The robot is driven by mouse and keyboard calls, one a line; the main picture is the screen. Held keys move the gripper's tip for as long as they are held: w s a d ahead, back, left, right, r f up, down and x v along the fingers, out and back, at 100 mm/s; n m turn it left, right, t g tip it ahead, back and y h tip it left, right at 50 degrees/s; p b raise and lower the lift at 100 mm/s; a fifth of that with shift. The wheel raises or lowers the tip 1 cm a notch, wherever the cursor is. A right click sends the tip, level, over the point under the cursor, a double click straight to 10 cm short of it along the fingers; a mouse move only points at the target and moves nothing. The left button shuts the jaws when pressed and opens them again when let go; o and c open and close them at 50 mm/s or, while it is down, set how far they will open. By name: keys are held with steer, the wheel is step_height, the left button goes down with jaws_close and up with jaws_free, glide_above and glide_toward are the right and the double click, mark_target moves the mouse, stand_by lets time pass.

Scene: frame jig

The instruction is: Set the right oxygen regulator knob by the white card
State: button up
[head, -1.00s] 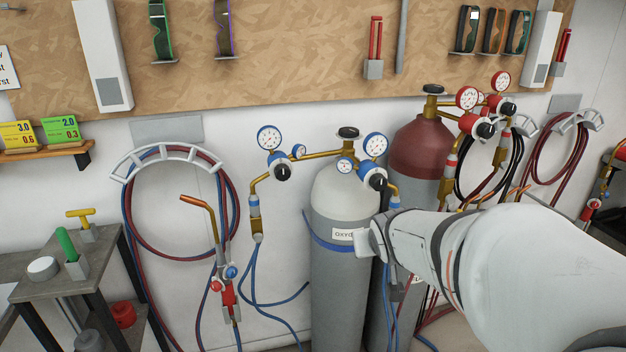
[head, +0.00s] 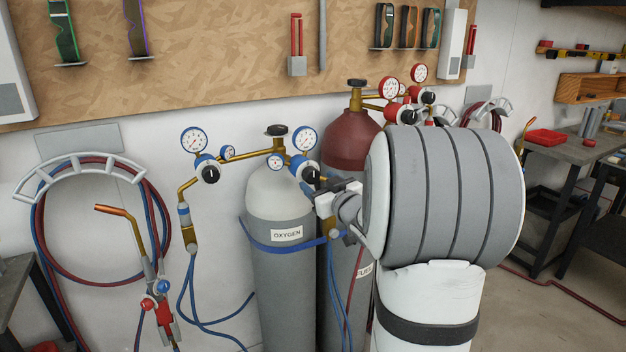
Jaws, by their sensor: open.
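The grey oxygen cylinder (head: 285,290) with a white OXYGEN label stands at the middle. Two blue oxygen regulators with round gauges branch from its brass manifold. The right oxygen regulator knob (head: 309,175) is black with a pale mark and sits under the right gauge (head: 304,138). The left knob (head: 209,174) is black with an upright white mark. My gripper (head: 328,189) is open, just right of and below the right knob, partly overlapping its edge. I cannot tell whether it touches the knob. No white setting card is in view.
A maroon-topped fuel cylinder (head: 350,143) with red regulators stands behind my arm. A hose rack (head: 78,170) and a torch (head: 150,270) hang at left. A workbench (head: 575,150) is at right. The floor at lower right is mostly clear.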

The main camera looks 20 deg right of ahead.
mark_target(314, 178)
steer(key=shift+w+a, duration=0.1)
steer(key=shift+w, duration=1.6)
steer(key=c, duration=1)
